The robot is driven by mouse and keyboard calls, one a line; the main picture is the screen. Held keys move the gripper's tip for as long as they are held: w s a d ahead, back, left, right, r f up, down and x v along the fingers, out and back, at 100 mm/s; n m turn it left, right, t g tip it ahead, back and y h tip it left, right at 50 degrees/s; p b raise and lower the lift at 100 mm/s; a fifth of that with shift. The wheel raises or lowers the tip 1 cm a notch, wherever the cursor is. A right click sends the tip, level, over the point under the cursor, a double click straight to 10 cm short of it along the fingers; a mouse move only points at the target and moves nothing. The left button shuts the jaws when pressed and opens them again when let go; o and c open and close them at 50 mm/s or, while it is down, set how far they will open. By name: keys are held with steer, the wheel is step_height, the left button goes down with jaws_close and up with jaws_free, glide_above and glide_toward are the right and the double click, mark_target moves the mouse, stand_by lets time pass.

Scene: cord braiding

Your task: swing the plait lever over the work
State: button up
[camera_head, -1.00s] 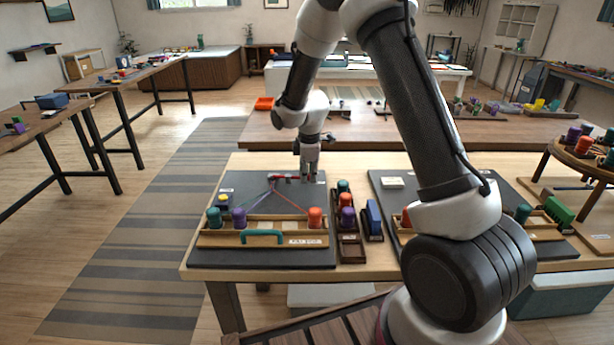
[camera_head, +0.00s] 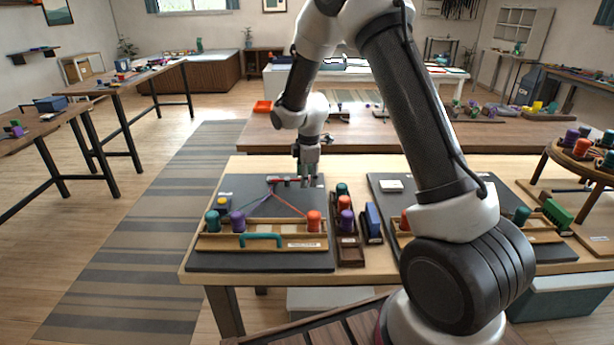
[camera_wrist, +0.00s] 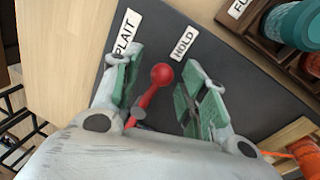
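The plait lever (camera_wrist: 148,99) is a red bar with a round red knob (camera_wrist: 162,75). In the wrist view the knob lies between my fingers, with gaps on both sides. It points between the PLAIT label (camera_wrist: 127,32) and the HOLD label (camera_wrist: 184,43). My gripper (camera_wrist: 160,92) is open, its green pads on either side of the lever. In the head view my gripper (camera_head: 308,181) is low at the back right of the dark board (camera_head: 212,260), beside the red lever part (camera_head: 283,181). Cords run from there to the teal (camera_head: 212,220), purple (camera_head: 237,221) and orange (camera_head: 314,220) spools.
A wooden tray (camera_head: 215,243) with a teal handle (camera_head: 261,240) lies at the board's front. A dark rack (camera_head: 350,256) of spools and a blue block (camera_head: 373,222) stand right of the board. Another dark board (camera_head: 382,181) lies further right.

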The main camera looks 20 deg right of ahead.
step_height(320, 180, up, 12)
steer(key=s, duration=0.2)
steer(key=shift+s+f, duration=0.15)
steer(key=shift+a, duration=0.1)
stand_by(0.5)
steer(key=s+d+r+m, duration=0.3)
steer(key=s+r+m, duration=0.1)
steer(key=s, duration=0.7)
steer(key=s+d+r+m+t, duration=0.1)
steer(key=s+d+r+m, duration=0.2)
steer(key=s, duration=0.9)
steer(key=s+d+r+m+t, duration=0.1)
steer(key=s+d+r+m, duration=0.2)
steer(key=s+r+m, duration=0.4)
steer(key=shift+s+m, duration=1.4)
steer(key=shift+s, duration=1.2)
